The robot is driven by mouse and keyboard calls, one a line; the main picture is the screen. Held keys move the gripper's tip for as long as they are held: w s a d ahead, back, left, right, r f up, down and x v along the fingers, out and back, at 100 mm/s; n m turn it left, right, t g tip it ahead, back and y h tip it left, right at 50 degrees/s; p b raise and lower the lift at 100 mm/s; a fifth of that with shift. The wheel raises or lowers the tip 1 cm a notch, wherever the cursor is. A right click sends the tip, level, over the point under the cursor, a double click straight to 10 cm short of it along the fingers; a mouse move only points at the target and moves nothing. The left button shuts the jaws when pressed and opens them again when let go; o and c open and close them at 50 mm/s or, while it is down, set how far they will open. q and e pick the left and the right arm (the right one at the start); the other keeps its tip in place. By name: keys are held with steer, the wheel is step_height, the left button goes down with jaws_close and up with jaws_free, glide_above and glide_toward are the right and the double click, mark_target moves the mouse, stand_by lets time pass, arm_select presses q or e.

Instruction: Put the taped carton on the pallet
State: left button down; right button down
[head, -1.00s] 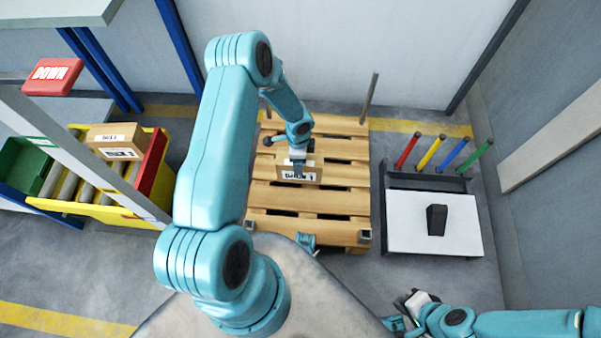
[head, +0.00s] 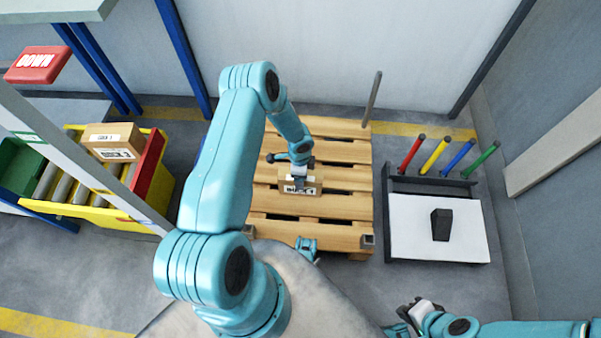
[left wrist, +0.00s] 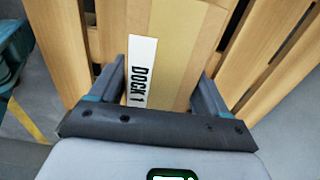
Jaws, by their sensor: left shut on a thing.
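My left gripper (head: 300,182) is shut on the cardboard carton (head: 314,185), with a finger on each side. The carton has a white label and is over the middle of the wooden pallet (head: 343,231); I cannot tell if it touches the slats. In the left wrist view the carton (left wrist: 180,50) lies between the fingers (left wrist: 163,80), with a tape strip along its top and a label reading "DOCK 1". Pallet slats (left wrist: 62,45) show on both sides. My right gripper (head: 412,312) is low at right, away from the pallet; its jaws are unclear.
Another labelled carton (head: 111,138) stands on the yellow-sided roller conveyor (head: 95,213) at left, near a red "DOWN" sign (head: 40,64). Right of the pallet is a white-topped stand (head: 415,225) with a black block (head: 440,225) and coloured handles. Pallet slats around the carton are clear.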

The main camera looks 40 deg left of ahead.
arm_select(q)
jaws_free()
